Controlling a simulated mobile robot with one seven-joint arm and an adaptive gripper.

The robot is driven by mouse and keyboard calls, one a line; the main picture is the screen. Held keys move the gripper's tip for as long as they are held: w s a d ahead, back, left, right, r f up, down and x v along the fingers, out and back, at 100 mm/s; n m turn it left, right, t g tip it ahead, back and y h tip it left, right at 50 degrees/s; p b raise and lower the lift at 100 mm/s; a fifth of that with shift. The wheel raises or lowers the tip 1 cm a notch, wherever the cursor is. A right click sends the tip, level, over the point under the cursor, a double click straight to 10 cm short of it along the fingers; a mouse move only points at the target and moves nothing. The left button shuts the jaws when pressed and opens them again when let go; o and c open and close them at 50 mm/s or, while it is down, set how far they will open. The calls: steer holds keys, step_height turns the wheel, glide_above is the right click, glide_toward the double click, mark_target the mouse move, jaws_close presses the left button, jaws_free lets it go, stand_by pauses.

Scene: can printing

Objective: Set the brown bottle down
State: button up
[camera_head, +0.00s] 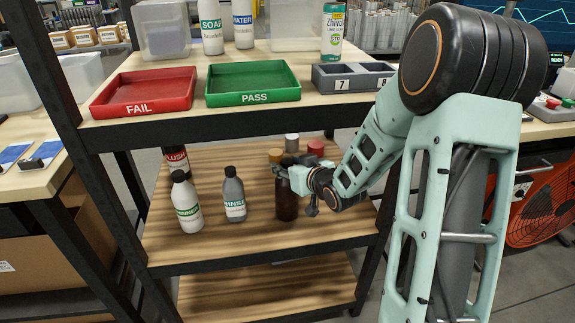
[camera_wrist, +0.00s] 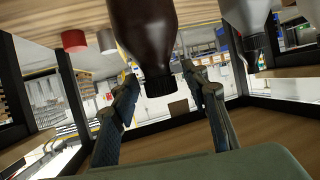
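The brown bottle (camera_head: 287,204) is upright at the middle shelf (camera_head: 240,248), with its upper part hidden behind my gripper (camera_head: 287,172). Its base appears to rest on the wood. In the wrist view the picture is upside down: the brown bottle (camera_wrist: 148,35) hangs from the top edge, with its dark cap (camera_wrist: 160,84) lowest. My gripper's two fingers (camera_wrist: 160,78) stand apart on either side of the neck and cap, with visible gaps on both sides. The gripper looks open.
The upper shelf holds a red FAIL tray (camera_head: 140,107), a green PASS tray (camera_head: 253,98) and a grey numbered holder (camera_head: 325,85). Bare wood lies in front.

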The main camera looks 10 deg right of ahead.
steer(key=shift+r, duration=0.15)
steer(key=shift+s+d+r, duration=0.1)
steer(key=shift+s+r, duration=0.05)
steer(key=shift+s, duration=0.1)
steer(key=p+v, duration=0.1)
steer(key=v, duration=1)
steer(key=shift+s, duration=0.2)
